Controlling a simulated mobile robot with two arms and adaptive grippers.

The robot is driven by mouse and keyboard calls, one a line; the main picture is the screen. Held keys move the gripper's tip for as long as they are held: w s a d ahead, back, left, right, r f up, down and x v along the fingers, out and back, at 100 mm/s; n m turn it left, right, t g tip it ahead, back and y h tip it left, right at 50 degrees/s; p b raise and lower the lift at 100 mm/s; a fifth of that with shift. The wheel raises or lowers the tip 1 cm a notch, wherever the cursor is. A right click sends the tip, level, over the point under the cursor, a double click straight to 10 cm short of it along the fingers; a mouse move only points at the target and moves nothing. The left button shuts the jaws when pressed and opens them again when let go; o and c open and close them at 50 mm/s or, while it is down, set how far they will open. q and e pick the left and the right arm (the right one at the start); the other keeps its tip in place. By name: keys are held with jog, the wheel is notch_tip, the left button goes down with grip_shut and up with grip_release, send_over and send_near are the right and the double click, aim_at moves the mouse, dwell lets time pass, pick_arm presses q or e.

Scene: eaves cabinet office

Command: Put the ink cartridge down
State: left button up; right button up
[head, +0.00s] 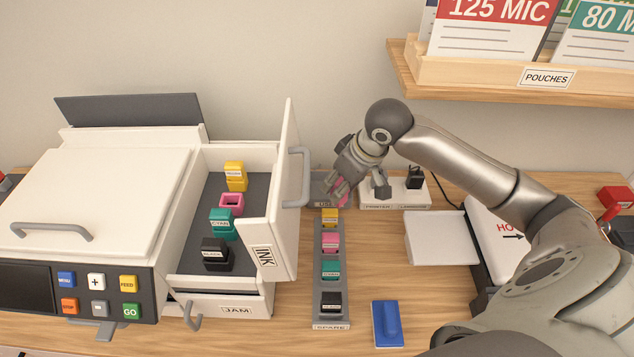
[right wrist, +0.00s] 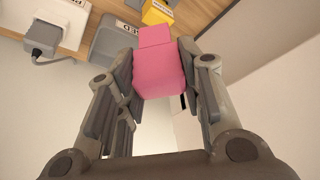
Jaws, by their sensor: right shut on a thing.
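My right gripper (head: 338,190) is shut on a pink ink cartridge (right wrist: 158,72), which fills the space between its fingers in the right wrist view. In the head view the fingers hide most of this cartridge. The gripper is over or beside a small grey tray labelled USED (head: 318,183), behind the spare rack. Whether the cartridge touches the tray cannot be told. The tray's grey edge also shows in the right wrist view (right wrist: 108,40). In the open ink bay, the pink holder (head: 231,203) looks empty. My left gripper is not in view.
The SPARE rack (head: 317,304) holds yellow, pink, cyan and black cartridges. The open INK door (head: 286,190) with its handle stands just left of my gripper. A power strip (head: 390,195) with plugs lies to the right. A blue object (head: 387,323) lies in front; wood around it is clear.

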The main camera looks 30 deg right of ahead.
jog(key=w+d+f, duration=0.2)
jog(key=w, duration=0.3)
jog(key=shift+w+d+f+p, duration=0.15)
jog(key=shift+w+d+p, duration=0.05)
jog(key=shift+p, duration=0.1)
jog(key=w+f, duration=0.1)
jog(key=w+d+f, duration=0.1)
jog(key=w, duration=0.1)
jog(key=w+d+f, duration=0.1)
jog(key=shift+w+f, duration=0.25)
jog(key=shift+f, duration=0.15)
jog(key=w+f, duration=0.1)
jog(key=w+d+f, duration=0.1)
jog(key=shift+w+f, duration=0.1)
jog(key=shift+f, duration=0.2)
jog(key=shift+w+d+f, duration=0.1)
jog(key=shift+w+f, duration=0.25)
jog(key=shift+f, duration=0.2)
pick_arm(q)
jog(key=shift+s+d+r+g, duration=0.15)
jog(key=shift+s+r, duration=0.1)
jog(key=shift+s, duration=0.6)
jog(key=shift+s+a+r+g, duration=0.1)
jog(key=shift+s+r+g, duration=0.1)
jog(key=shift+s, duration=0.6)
pick_arm(e)
jog(key=shift+f, duration=1.55)
jog(key=shift+f, duration=0.1)
